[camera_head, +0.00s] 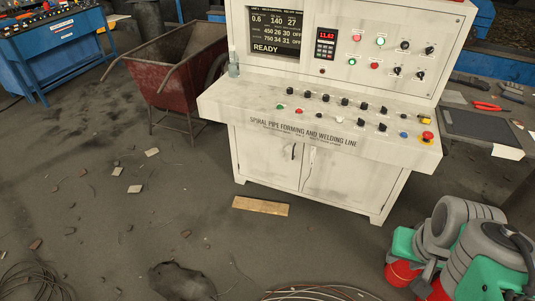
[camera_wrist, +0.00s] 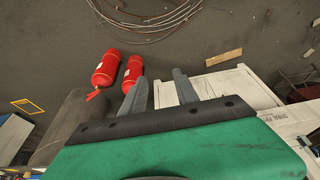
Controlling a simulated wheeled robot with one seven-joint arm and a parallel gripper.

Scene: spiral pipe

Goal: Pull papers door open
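The white console's lower cabinet has two closed doors below the sloped panel in the head view: a left door (camera_head: 265,158) and a right door (camera_head: 345,181). A dark handle (camera_head: 293,152) shows on the left door and a light one (camera_head: 312,156) on the right door. I cannot tell which door is for papers. My gripper (camera_wrist: 159,91) is open and empty in the wrist view, its two grey fingers apart. Beyond the fingers lies a white cabinet face (camera_wrist: 220,86); no handle is visible between them. In the head view my fingers are not clearly visible.
Two red fire extinguishers (camera_wrist: 105,68) are near the gripper. A wooden plank (camera_head: 260,206) lies before the cabinet, and coiled cables (camera_head: 315,292) lie nearer. A red cart (camera_head: 180,75) stands left of the console. The floor before the doors is mostly clear.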

